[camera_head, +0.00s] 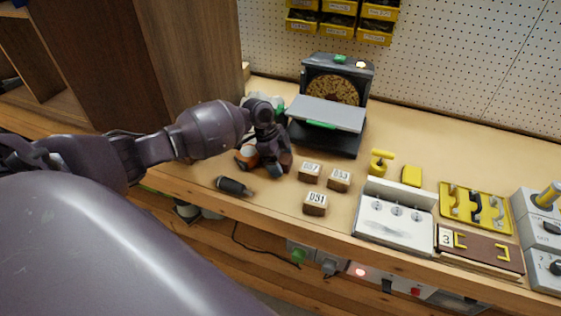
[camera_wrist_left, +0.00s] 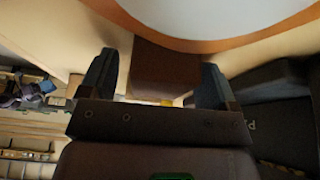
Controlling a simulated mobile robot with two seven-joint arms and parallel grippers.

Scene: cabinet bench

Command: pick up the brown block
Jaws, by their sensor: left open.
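My left gripper (camera_head: 268,168) points down at the left part of the bench, in front of the dark device. In the left wrist view its two fingers (camera_wrist_left: 158,88) are apart, with a plain brown block (camera_wrist_left: 165,68) showing between and beyond them. I cannot tell whether either finger touches the block. In the head view the gripper hides most of that spot, so I cannot make out this block clearly there. Three small brown blocks with white numbered tops, one at the front (camera_head: 315,204) and two behind (camera_head: 310,172), (camera_head: 339,180), stand to the right of the gripper. My right gripper does not show.
A black cylinder (camera_head: 233,186) lies near the front edge. The dark device with a grey flap (camera_head: 326,113) stands behind the gripper. A white box with knobs (camera_head: 394,215), yellow parts (camera_head: 411,176) and a yellow tray (camera_head: 475,207) fill the right. A wooden cabinet (camera_head: 190,55) rises at left.

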